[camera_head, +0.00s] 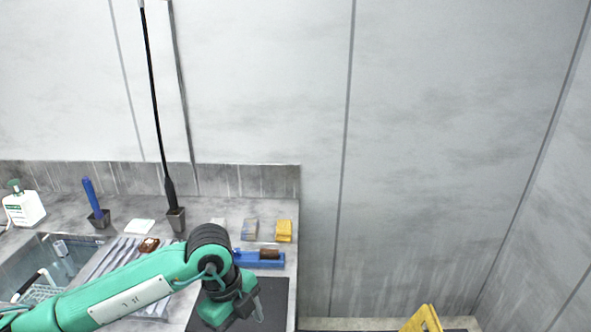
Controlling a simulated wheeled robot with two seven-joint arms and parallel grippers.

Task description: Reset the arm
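My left arm, green with a black joint, reaches in from the left across the sink and counter. Its gripper (258,308) points down over the black mat (275,292) near the counter's right end. Only a small grey finger part shows, so I cannot see whether it is open or holds anything. My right arm and gripper are not in view.
A sink (28,262) lies at the left, with a white bottle (24,208) behind it. A blue-handled tool (92,198) and a tall black rod (157,110) stand in holders. Yellow sponges (284,231) and a blue tray (246,259) lie behind the mat. A yellow object (424,320) stands at lower right.

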